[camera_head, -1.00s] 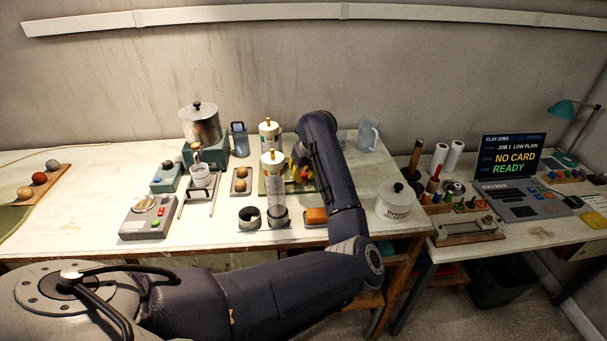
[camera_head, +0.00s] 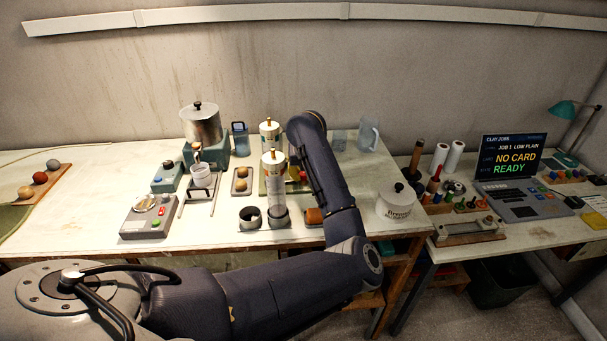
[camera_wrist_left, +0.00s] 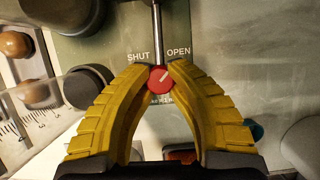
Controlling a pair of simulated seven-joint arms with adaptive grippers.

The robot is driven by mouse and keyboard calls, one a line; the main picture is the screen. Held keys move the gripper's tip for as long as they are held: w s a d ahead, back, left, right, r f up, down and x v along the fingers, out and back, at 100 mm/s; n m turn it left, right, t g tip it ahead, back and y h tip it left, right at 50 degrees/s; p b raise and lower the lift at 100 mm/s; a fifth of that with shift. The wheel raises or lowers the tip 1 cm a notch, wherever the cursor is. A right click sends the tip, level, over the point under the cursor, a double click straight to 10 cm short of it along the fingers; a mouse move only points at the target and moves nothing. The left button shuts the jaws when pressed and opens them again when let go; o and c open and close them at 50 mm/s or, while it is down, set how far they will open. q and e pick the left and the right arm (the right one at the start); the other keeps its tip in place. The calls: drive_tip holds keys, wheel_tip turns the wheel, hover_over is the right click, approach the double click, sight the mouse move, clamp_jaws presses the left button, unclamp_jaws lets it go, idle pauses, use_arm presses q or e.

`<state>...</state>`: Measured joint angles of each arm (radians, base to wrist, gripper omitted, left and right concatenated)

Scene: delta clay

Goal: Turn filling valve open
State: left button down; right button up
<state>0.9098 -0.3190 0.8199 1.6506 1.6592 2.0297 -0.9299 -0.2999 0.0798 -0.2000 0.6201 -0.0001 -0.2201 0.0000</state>
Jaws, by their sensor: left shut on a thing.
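The filling valve's red knob (camera_wrist_left: 159,80) sits at the foot of a thin metal rod on a grey-green panel (camera_wrist_left: 215,35) printed SHUT on the left and OPEN on the right. A pale mark on the knob slants to the upper right, towards OPEN. My left gripper (camera_wrist_left: 160,72) has its yellow ribbed fingers on both sides of the knob and is shut on it. In the head view my left arm hides most of the gripper, beside the white cylinders (camera_head: 273,168). My right gripper is not in view.
A grey control box (camera_head: 148,216) and a metal pot (camera_head: 201,124) stand to the left. A dark ring cup (camera_head: 250,218) stands in front. A white lidded jar (camera_head: 395,203) and a clear jug (camera_head: 368,134) are to the right.

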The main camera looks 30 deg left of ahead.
use_arm(q)
drive_tip(key=shift+a+r, duration=0.2)
drive_tip(key=shift+a, duration=0.1)
drive_tip(key=c, duration=1.4)
unclamp_jaws()
drive_tip(key=shift+w+f, duration=0.1)
drive_tip(key=shift+c, duration=0.2)
drive_tip(key=o, duration=0.3)
drive_tip(key=shift+d+f, duration=0.1)
drive_tip(key=shift+d, duration=0.05)
drive_tip(key=v, duration=1.2)
